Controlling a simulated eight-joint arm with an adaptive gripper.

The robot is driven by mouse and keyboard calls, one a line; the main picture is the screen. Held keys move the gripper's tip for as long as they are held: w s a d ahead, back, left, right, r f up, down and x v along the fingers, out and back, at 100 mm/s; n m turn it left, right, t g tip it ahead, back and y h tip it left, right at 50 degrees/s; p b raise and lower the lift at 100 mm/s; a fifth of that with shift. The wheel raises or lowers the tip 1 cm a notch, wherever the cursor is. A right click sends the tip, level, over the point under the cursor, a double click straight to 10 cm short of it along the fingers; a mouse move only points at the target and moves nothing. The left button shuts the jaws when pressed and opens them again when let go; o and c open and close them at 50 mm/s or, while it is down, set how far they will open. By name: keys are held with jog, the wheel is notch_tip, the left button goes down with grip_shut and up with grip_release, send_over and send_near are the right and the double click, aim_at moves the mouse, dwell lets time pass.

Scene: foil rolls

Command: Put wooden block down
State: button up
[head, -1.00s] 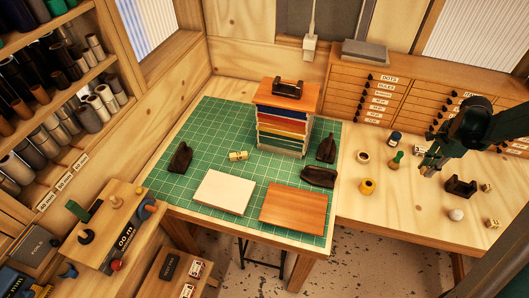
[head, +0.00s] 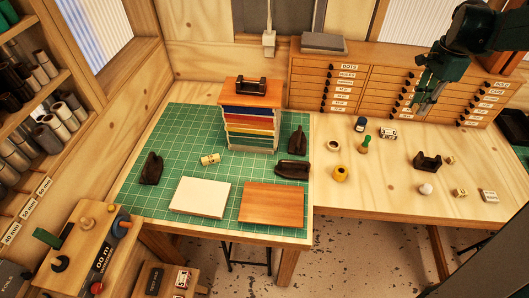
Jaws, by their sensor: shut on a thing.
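My gripper (head: 424,105) is at the upper right in the head view, above the back of the right-hand bench and in front of the labelled drawers. Its green and grey fingers point down and are shut on the wooden block. The block is small and mostly hidden by the fingers, so its shape and tilt cannot be told. The fingers look clear of the bench top.
A black stand (head: 428,161), a white ball (head: 425,189), a yellow roll (head: 340,173) and several small items lie on the bench (head: 375,195). Bare wood lies between them. The green mat (head: 185,135) holds a layered stack (head: 251,112), two boards and dark clamps.

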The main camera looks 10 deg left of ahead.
notch_tip(320, 180, up, 3)
jog(key=shift+r, duration=0.1)
jog(key=w+a+n+b, duration=0.25)
jog(key=a+n, duration=0.25)
jog(key=a, duration=1.2)
jog(key=s+a+n+b, duration=0.1)
jog(key=s+a+n, duration=0.3)
jog(key=a, duration=1)
jog(key=s+a+n+b, duration=0.2)
jog(key=s+a+n, duration=0.15)
jog(key=a, duration=1.05)
jog(key=s+a+n+b, duration=0.1)
jog(key=s+a+n, duration=0.3)
jog(key=a, duration=0.9)
notch_tip(320, 180, down, 26)
jog(key=w, duration=0.1)
jog(key=shift+a+f, duration=0.2)
jog(key=shift+n, duration=0.25)
jog(key=shift+f, duration=2.9)
